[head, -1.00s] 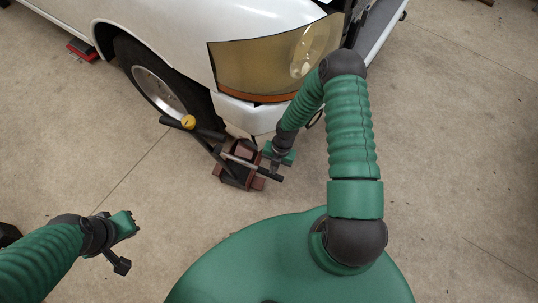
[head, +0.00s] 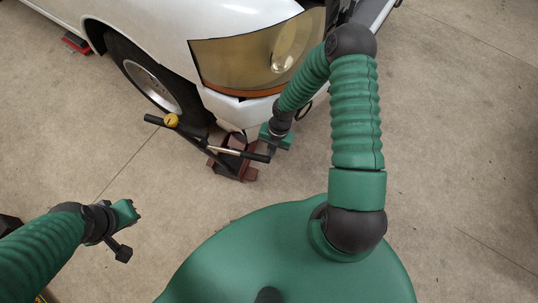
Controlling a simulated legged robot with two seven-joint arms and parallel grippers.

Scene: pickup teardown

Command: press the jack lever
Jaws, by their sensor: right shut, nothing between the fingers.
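The jack (head: 233,166) is a dark reddish-brown block on the floor under the front corner of the white car. A thin lever with a dark grip (head: 257,155) lies across its top. A longer black handle with a crossbar (head: 192,131) and a yellow knob (head: 171,120) rises to the left. My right gripper (head: 272,137) is shut and empty at the jack's right side, just above the lever's grip in the picture. I cannot tell whether they touch. My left gripper (head: 123,232) hangs at lower left, away from the jack; its finger gap is unclear.
The white car (head: 185,35), with its headlight (head: 255,60) and front wheel (head: 148,84), fills the top, close to my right arm. A red object (head: 76,43) lies on the floor at upper left. The floor between my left gripper and the jack is clear.

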